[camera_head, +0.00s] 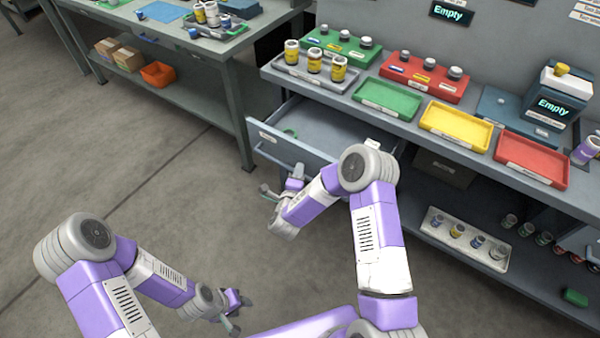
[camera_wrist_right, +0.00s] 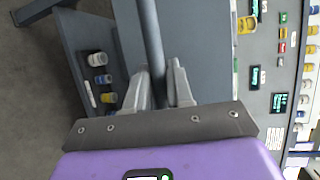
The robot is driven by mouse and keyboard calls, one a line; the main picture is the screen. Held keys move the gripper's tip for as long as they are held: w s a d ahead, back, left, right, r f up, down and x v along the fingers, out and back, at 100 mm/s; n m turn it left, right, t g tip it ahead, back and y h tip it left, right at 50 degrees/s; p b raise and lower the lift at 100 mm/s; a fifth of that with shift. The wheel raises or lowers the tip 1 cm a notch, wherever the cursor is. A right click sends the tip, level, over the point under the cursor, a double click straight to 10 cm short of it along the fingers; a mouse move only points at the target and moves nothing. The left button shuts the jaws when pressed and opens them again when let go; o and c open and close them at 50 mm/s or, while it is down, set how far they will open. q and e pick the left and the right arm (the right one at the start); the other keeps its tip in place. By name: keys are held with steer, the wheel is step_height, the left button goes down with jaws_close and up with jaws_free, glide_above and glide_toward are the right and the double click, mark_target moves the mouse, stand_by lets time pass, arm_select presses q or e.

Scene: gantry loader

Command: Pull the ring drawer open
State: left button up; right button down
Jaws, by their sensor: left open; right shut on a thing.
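The ring drawer (camera_head: 325,127) under the grey worktop is pulled out part way, and its inside shows. A green thing (camera_head: 290,132) lies in it near the front. My right gripper (camera_head: 283,188) is at the drawer front. In the right wrist view, its two fingers (camera_wrist_right: 158,88) are shut on the grey bar handle (camera_wrist_right: 151,35), one on each side. My right forearm hides part of the drawer front in the head view. My left gripper (camera_head: 237,308) is open and empty, low over the floor, well away from the drawer.
The worktop above carries a grey tray (camera_head: 318,75) of yellow-labelled jars, a green tray (camera_head: 387,100), a yellow tray (camera_head: 455,128) and a red tray (camera_head: 531,157). A white tray (camera_head: 465,240) with jars sits on the lower shelf. The floor (camera_head: 150,190) before the drawer is free.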

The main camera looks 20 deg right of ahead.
steer(key=shift+s, duration=0.1)
steer(key=c, duration=1.4)
jaws_free()
steer(key=p+v, duration=0.1)
steer(key=v, duration=0.6)
steer(key=shift+s+a+r+p, duration=0.1)
steer(key=shift+s+a+p, duration=0.05)
steer(key=shift+s+p, duration=0.15)
steer(key=shift+w, duration=0.1)
